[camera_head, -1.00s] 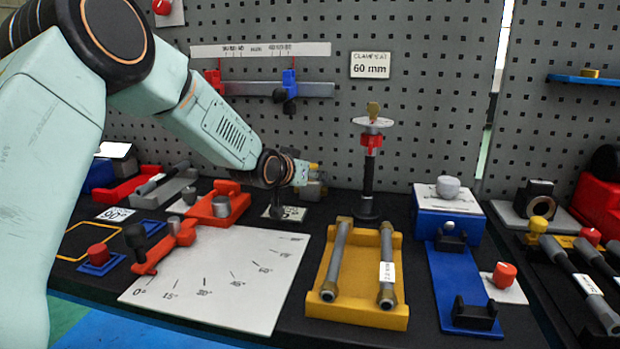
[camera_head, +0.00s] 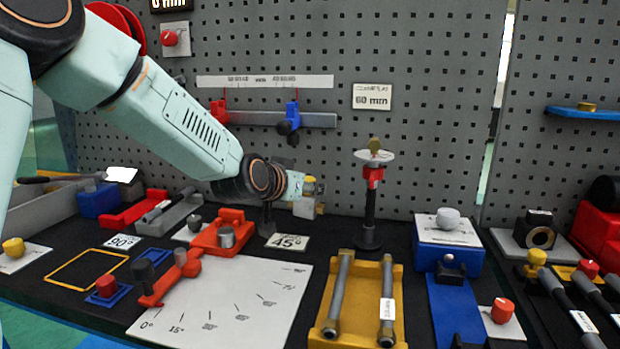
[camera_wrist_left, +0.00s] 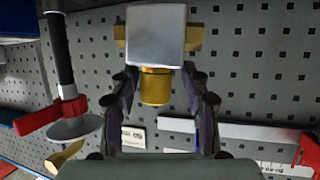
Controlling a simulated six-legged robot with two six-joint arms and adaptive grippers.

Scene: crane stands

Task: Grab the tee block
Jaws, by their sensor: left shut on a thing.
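The tee block (camera_wrist_left: 157,36) is a grey metal block with brass ends at its sides and a brass stub between my fingers. It fills the upper middle of the left wrist view. My left gripper (camera_wrist_left: 160,98) is shut on it, with a dark finger on each side of the brass stub. In the head view my left gripper (camera_head: 296,188) reaches in from the left, and the small tee block (camera_head: 307,207) shows at its tip, above the bench and in front of the pegboard. My right gripper is in neither view.
A black post with a red clamp and white disc (camera_head: 370,175) stands to the right of the block. A 45° card (camera_head: 287,242), an angle plate (camera_head: 235,305) and a yellow cradle with two rods (camera_head: 365,300) lie nearer. A rail with clamps (camera_head: 300,120) is on the pegboard.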

